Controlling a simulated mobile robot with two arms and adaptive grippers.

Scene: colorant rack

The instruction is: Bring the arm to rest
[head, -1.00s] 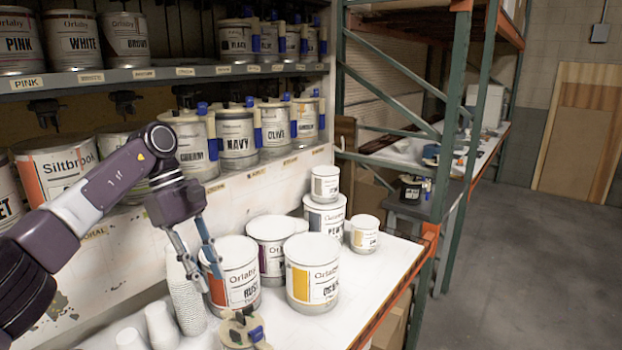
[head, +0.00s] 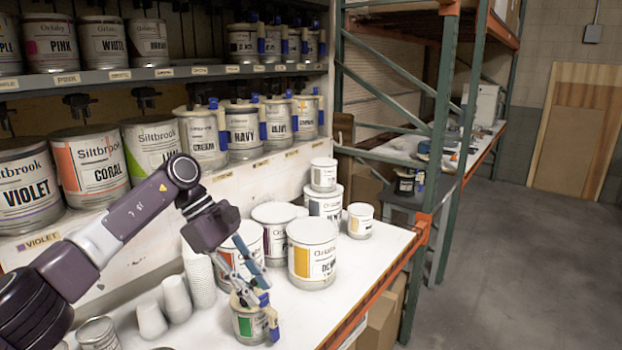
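My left arm comes in from the left over the white bench. Its purple-grey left gripper (head: 254,288) points down, with its two fingers apart. The fingertips overlap the top of a small can (head: 248,322) with a green label and a blue-handled dispenser lid; I cannot tell whether they touch it. My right gripper is not in view.
Paint cans, including an orange-striped one (head: 312,255), stand on the white bench (head: 345,285) just behind the gripper. Stacked white cups (head: 198,275) stand left of it. Shelves above hold labelled cans, such as CORAL (head: 90,165). A green-orange rack stands right; floor beyond is clear.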

